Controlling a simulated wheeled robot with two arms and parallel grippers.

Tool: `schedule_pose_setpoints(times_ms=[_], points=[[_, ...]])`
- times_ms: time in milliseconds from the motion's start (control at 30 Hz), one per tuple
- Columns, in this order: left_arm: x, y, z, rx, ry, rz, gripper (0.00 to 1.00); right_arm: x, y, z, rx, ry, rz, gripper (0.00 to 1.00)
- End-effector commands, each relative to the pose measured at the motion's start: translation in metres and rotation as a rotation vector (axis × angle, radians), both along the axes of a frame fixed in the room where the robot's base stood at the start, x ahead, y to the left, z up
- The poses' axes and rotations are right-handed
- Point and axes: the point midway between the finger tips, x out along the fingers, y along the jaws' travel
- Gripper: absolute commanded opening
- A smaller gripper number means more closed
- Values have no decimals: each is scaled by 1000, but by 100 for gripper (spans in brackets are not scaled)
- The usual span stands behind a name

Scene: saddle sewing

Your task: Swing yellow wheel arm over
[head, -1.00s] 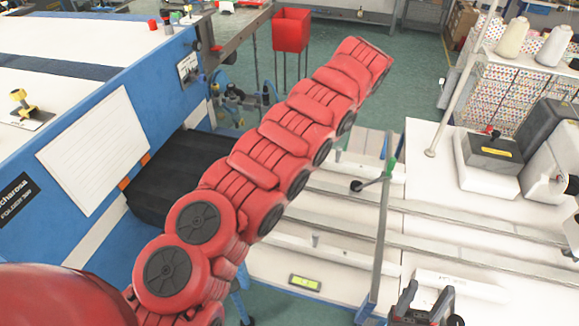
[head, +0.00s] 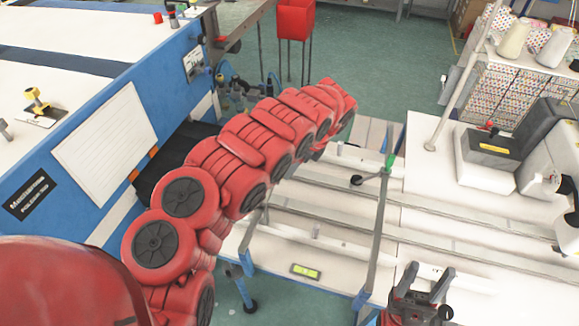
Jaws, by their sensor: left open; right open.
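A small yellow-topped fitting (head: 33,97) stands on a metal plate on the white tabletop at the far left; I cannot tell whether it is the yellow wheel arm. A thin arm (head: 372,177) with a dark round wheel sits beside a green-topped upright (head: 389,162) on the rail table. No yellow part shows on it. My red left arm crosses the middle of the view, and its gripper is not visible past the far end. My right gripper (head: 425,279) is open and empty at the bottom right, above the rail table's front part.
The blue machine (head: 170,95) fills the left side. The white rail table (head: 335,225) has long metal rails. A grey and white sewing machine (head: 545,145) stands at the right. A red bin (head: 295,18) is at the back, with clear green floor beside it.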

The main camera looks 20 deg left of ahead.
Motion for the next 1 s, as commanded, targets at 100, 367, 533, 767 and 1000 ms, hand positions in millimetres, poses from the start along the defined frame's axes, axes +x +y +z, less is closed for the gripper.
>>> schedule_pose_setpoints(times_ms=[100, 367, 533, 767, 1000], points=[[-2, 6, -14, -1, 5, 1, 57, 0, 0, 9, 0, 0, 0, 57], [-1, 12, -28, 1, 0, 0, 57, 0, 0, 13, 0, 0, 0, 57], [-1, 12, -29, 1, -1, 0, 57, 0, 0, 13, 0, 0, 0, 57], [-1, 12, -28, 1, -1, 0, 28, 0, 0, 13, 0, 0, 0, 57], [-1, 12, -28, 1, -1, 0, 0, 0, 0, 13, 0, 0, 0, 57]])
